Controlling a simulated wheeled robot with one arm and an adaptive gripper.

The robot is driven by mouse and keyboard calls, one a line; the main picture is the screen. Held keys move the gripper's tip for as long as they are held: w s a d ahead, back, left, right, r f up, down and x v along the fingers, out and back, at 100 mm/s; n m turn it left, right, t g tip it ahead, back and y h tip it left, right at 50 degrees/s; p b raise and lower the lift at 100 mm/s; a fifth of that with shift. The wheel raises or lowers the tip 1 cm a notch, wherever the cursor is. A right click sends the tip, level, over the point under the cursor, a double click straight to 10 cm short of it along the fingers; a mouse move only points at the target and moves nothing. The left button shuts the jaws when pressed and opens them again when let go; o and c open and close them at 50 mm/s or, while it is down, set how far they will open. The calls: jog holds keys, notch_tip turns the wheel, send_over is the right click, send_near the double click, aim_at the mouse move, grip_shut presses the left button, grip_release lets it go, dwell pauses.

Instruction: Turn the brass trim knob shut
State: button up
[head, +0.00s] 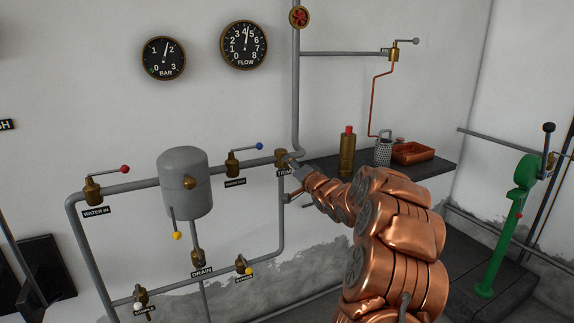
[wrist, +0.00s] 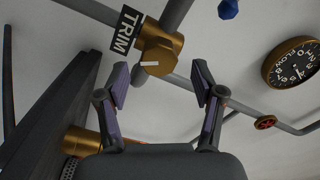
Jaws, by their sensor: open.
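The brass trim knob (wrist: 158,62) sits on the grey pipe beside the black TRIM label (wrist: 127,29). A pale pointer mark shows on its face in the wrist view. In the head view the brass trim valve (head: 281,157) is at the pipe corner, just above its label. My gripper (wrist: 162,78) is open, with its two fingers apart on either side of the knob in the picture. In the head view my gripper (head: 295,166) is right at the valve, and my copper arm partly hides that area.
A red handwheel (head: 299,16) is above. A blue-tipped valve lever (head: 259,146) is left of the knob. A green lever stand (head: 508,220) stands far right.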

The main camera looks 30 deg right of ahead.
aim_at(287, 168)
jog(key=shift+w+d+f, duration=0.15)
jog(key=shift+w, duration=1.9)
jog(key=shift+c, duration=0.3)
jog(key=c, duration=1)
jog(key=shift+c, duration=0.5)
